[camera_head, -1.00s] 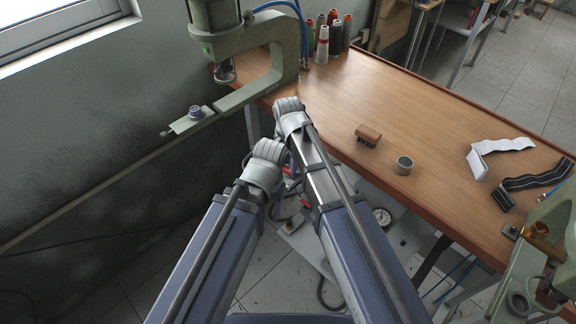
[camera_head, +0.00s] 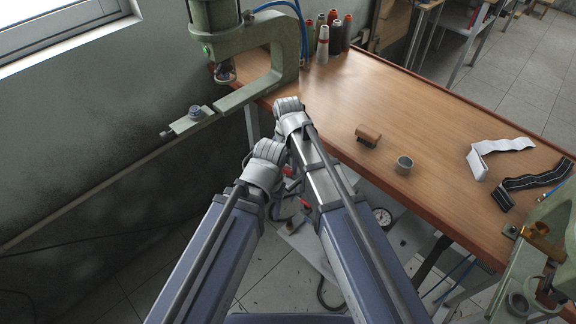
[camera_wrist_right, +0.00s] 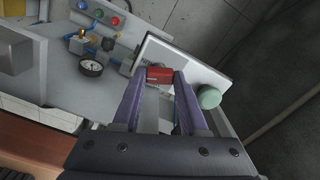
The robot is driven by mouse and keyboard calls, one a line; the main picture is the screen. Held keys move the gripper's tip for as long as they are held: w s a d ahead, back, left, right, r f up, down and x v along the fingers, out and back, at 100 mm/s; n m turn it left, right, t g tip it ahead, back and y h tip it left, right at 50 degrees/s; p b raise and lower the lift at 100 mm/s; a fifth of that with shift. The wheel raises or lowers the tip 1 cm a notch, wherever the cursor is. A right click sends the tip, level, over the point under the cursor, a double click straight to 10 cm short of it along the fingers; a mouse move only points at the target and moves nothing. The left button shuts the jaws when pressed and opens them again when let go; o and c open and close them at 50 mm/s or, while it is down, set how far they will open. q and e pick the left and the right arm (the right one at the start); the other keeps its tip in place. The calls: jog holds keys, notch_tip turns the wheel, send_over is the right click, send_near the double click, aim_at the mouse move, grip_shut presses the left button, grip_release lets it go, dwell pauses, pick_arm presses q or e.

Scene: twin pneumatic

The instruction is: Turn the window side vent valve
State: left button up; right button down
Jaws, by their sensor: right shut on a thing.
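In the right wrist view, a red valve handle (camera_wrist_right: 160,74) lies between the two purple fingers of my right gripper (camera_wrist_right: 162,79). The gripper is shut on the handle. A pale panel edge (camera_wrist_right: 205,68) lies behind the handle. In the head view, small red parts (camera_head: 304,204) show low down between my two forearms, beside the table. The valve's body is mostly hidden by the gripper and arms. My left forearm reaches down on the left in the head view, but its gripper is hidden.
A round gauge (camera_wrist_right: 91,67) and coloured buttons (camera_wrist_right: 115,21) sit on the grey panel. A green round knob (camera_wrist_right: 209,97) is on the right. The brown table (camera_head: 400,115) stands close above, with a green press (camera_head: 285,75) at its left. Wall and window are left.

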aim_at(288, 169)
jog(key=n, duration=1.3)
jog(key=shift+n, duration=0.3)
dwell(0.3)
jog(key=shift+c, duration=2.2)
grip_release()
jog(key=shift+r, duration=0.1)
notch_tip(288, 169, up, 8)
jog(key=p, duration=0.8)
